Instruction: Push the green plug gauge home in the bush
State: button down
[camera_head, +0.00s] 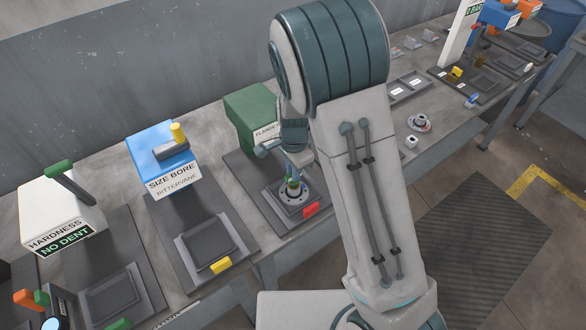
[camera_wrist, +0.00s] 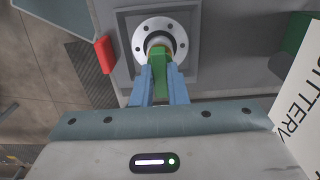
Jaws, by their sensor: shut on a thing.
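The green plug gauge (camera_wrist: 158,60) is between the two blue fingers of my gripper (camera_wrist: 159,84), which is shut on it. The flanged metal bush (camera_wrist: 179,30), a round plate with bolt holes, lies on a square dark fixture (camera_wrist: 122,20). The gauge's far end overlaps the bush's central bore in the wrist view; how deep it sits cannot be told. In the head view my gripper (camera_head: 294,177) points down over the bush (camera_head: 302,203), with a little of the green gauge (camera_head: 292,187) showing between them.
A red block (camera_wrist: 104,54) sits at the fixture's edge. The green FLANGE box (camera_head: 248,107) stands behind the fixture. To the left are the blue SIZE BORE station (camera_head: 155,150) and white HARDNESS station (camera_head: 55,213). Small parts (camera_head: 419,122) lie on the bench to the right.

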jog(key=shift+f+b, duration=0.85)
jog(key=shift+f, duration=0.4)
jog(key=c, duration=1.3)
grip_release()
jog(key=shift+c, duration=0.2)
jog(key=shift+r, duration=0.1)
notch_tip(320, 180, up, 14)
jog(key=shift+b, duration=0.45)
jog(key=shift+f, duration=0.2)
jog(key=s+d+r+n+t, duration=0.1)
jog(key=s+d+r+n, duration=0.2)
jog(key=s+d+n, duration=0.2)
jog(key=s+d+r+n+t, duration=0.2)
jog(key=s+d+n, duration=0.4)
jog(key=s, duration=0.8)
jog(key=d+r, duration=0.1)
jog(key=d, duration=0.2)
jog(key=shift+s+r, duration=0.15)
jog(key=shift+r, duration=0.25)
